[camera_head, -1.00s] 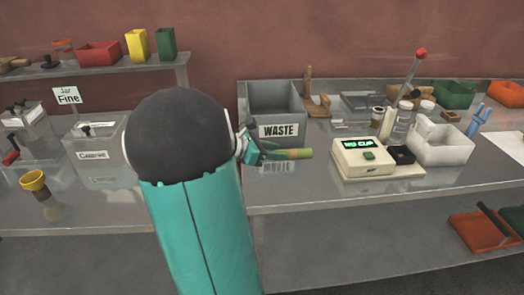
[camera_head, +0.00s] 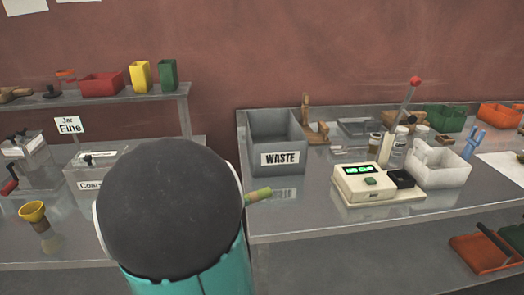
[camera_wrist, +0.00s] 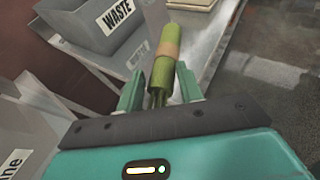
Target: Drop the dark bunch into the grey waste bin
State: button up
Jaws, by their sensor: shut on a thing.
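The bunch is a bundle of green stalks with a tan band. In the wrist view the bunch (camera_wrist: 164,68) stands out between the fingers of my gripper (camera_wrist: 158,92), which is shut on its stem end. In the head view only the outer end of the bunch (camera_head: 258,195) shows past my arm; my gripper is hidden there. The grey waste bin (camera_head: 277,136), labelled WASTE, stands open-topped on the right bench. The bunch is outside it, near the bench's left front edge. The bin (camera_wrist: 88,36) is also at the upper left of the wrist view.
A scale (camera_head: 366,182) and a white tray (camera_head: 440,162) stand right of the bin. A wooden stand (camera_head: 314,130) is beside the bin. Bench surface in front of the bin is clear.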

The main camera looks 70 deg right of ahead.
jog(key=w+a+f+n+t+y, duration=0.2)
jog(key=w+a+n+t, duration=0.4)
jog(key=w+a, duration=0.5)
jog(key=w+a+f+n+t+y, duration=0.3)
jog(key=w+a+n+t, duration=0.3)
jog(key=w+a, duration=0.5)
jog(key=w+a+f+n+t+y, duration=0.3)
jog(key=w+a+n+t, duration=0.3)
jog(key=w+a, duration=0.5)
jog(key=a+n, duration=0.1)
jog(key=a, duration=0.7)
jog(key=shift+a+f+n+t, duration=0.2)
jog(key=shift+n+t, duration=0.1)
jog(key=shift+n, duration=0.1)
jog(key=shift+d+f, duration=0.1)
jog(key=shift+f, duration=0.05)
